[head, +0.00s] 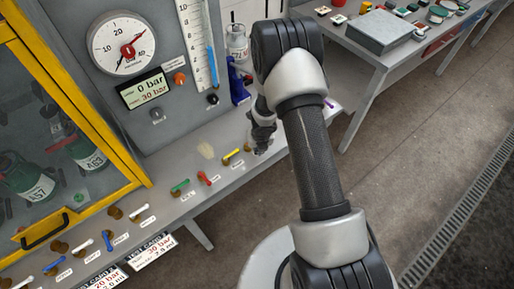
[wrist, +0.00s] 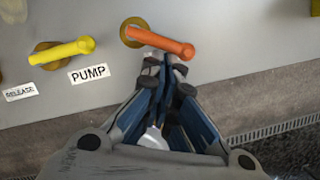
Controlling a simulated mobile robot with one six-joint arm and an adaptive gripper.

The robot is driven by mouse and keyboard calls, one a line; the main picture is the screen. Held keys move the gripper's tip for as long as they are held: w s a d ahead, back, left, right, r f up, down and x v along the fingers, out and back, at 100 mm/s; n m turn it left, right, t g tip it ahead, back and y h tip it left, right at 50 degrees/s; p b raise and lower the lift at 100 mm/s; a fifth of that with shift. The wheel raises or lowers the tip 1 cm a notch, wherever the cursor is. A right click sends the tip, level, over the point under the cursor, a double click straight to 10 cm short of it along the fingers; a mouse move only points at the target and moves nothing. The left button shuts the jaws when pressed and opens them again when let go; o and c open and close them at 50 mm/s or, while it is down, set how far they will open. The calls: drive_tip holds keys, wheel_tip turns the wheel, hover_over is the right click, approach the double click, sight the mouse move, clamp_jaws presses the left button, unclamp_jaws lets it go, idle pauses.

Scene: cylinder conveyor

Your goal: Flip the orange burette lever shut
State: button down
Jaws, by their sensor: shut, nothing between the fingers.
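The orange lever (wrist: 160,42) shows in the wrist view at top centre. It runs from a round brass mount (wrist: 133,32) at its left to a rounded end at its right, tilting slightly downward. My gripper (wrist: 165,62) is shut and empty, with its fingertips just below the middle of the lever. I cannot tell whether they touch it. In the head view my gripper (head: 262,140) is at the right end of the lever row, and the orange lever is mostly hidden by it. The burette (head: 197,45), with blue liquid, stands on the panel above.
The yellow PUMP lever (wrist: 62,51) lies just left of the orange one. A blue stand (head: 238,85) rises behind my gripper. A side table (head: 385,50) stands at the upper right.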

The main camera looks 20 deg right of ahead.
drive_tip(key=shift+w+d+r+n+y+p, duration=0.1)
drive_tip(key=shift+w+d+n+y+p, duration=0.2)
drive_tip(key=shift+n+p, duration=0.65)
drive_tip(key=shift+w+d+n+y+p, duration=0.2)
drive_tip(key=shift+w+d+n+p, duration=0.15)
drive_tip(key=shift+n+p, duration=0.6)
drive_tip(key=shift+w+d+p, duration=0.2)
drive_tip(key=shift+p, duration=0.1)
drive_tip(key=shift+w, duration=0.1)
